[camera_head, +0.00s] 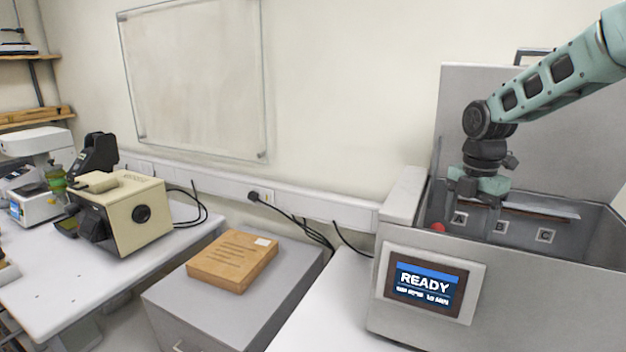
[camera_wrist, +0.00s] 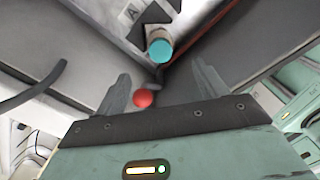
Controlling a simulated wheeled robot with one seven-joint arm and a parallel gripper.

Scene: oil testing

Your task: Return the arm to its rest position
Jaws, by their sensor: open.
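My green-grey arm reaches in from the upper right of the head view. My gripper (camera_head: 470,203) points down into the open top of the grey machine (camera_head: 390,335), near the label A (camera_head: 459,219). In the wrist view my gripper (camera_wrist: 164,88) has its two fingers spread apart, with nothing held between them. A teal-topped cylinder (camera_wrist: 160,50) sits beyond the fingertips, beside the label A (camera_wrist: 131,13). A small red ball-shaped part (camera_wrist: 143,98) shows near the left finger. Whether a finger touches anything is hard to tell.
The machine's raised lid (camera_head: 545,130) stands behind my arm, and its screen (camera_head: 425,287) reads READY. A beige instrument (camera_head: 128,212) stands on the left bench. Space above the cabinet is clear.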

